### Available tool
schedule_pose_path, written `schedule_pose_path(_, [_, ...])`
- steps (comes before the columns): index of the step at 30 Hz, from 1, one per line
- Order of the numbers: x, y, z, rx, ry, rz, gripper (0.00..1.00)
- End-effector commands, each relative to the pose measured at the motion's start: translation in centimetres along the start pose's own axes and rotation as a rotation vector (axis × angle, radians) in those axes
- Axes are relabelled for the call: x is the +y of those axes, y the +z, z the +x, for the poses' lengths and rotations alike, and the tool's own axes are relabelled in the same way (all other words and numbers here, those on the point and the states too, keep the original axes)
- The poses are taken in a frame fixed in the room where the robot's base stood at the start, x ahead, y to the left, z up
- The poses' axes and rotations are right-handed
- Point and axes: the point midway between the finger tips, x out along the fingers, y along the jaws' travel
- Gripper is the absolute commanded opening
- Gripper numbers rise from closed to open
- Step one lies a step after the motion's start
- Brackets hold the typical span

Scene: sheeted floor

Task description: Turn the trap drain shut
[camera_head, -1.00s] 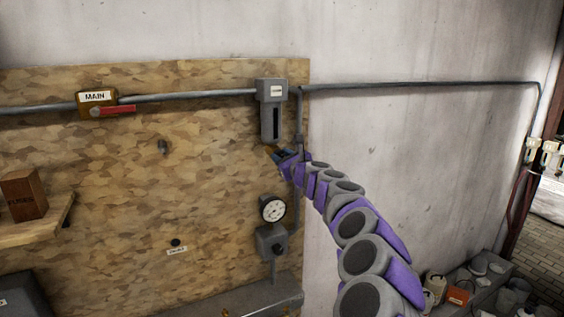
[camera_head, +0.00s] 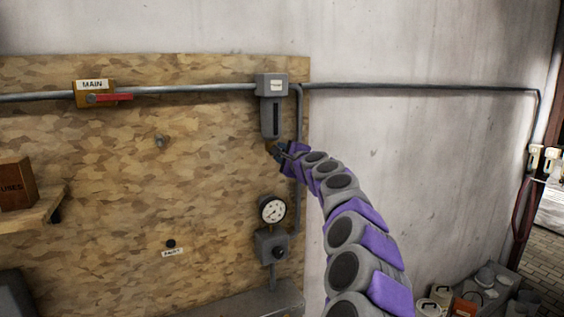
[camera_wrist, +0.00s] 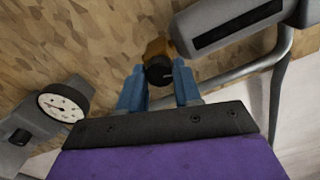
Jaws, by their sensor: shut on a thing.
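The water trap (camera_head: 271,112) is a grey housing with a dark slot, fixed on the wooden board under the pipe. It also shows at the upper right of the wrist view (camera_wrist: 225,28). The trap drain (camera_wrist: 158,66) is a dark round knob with a pale mark, on a brass-coloured body at the trap's lower end. My gripper (camera_wrist: 158,92) has its blue fingers on either side of the drain knob and is shut on it. In the head view my gripper (camera_head: 277,151) is just below the trap, and the knob is mostly hidden there.
A round gauge (camera_head: 272,210) and a grey regulator box (camera_head: 271,245) sit below the trap. A vertical pipe (camera_head: 298,140) runs close by on the right. A MAIN valve with a red handle (camera_head: 110,97) and a shelf (camera_head: 35,212) are to the left.

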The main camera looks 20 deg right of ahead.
Motion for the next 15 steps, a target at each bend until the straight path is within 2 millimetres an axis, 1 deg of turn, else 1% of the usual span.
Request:
schedule_pose_path(1, [0.68,-0.29,0.08,0.001,0.005,-0.039,0.03])
schedule_pose_path(9, [0.81,-0.24,0.10,-0.001,0.009,-0.221,0.03])
schedule_pose_path(15, [0.63,-0.28,0.06,0.000,0.007,-0.299,0.03])
